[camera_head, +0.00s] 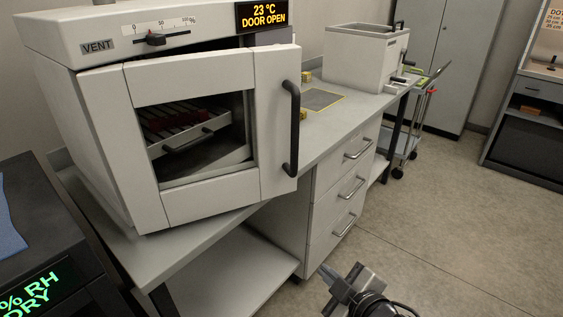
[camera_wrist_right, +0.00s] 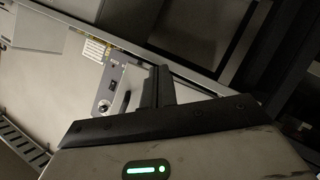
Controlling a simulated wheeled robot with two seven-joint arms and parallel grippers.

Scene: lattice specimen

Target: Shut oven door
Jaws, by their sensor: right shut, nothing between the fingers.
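The white oven (camera_head: 85,150) stands on the bench at the left of the head view. Its display (camera_head: 263,16) reads 23 °C, DOOR OPEN. The oven door (camera_head: 278,120) has a window and a black vertical handle (camera_head: 291,128) at its right side. The door looks slightly ajar; the exact gap is hard to tell. A rack with a drawer (camera_head: 185,140) shows through the window. My right gripper (camera_head: 342,284) is shut and empty, low over the floor in front of the bench, apart from the door. Its dark fingers (camera_wrist_right: 159,88) show in the right wrist view. My left gripper is out of view.
The bench (camera_head: 330,128) continues right, with drawers (camera_head: 345,190) below and a grey box-shaped device (camera_head: 365,58) on top. A trolley (camera_head: 408,130) stands beyond its end. A dark unit (camera_head: 60,245) is at the lower left. The floor (camera_head: 460,220) at right is clear.

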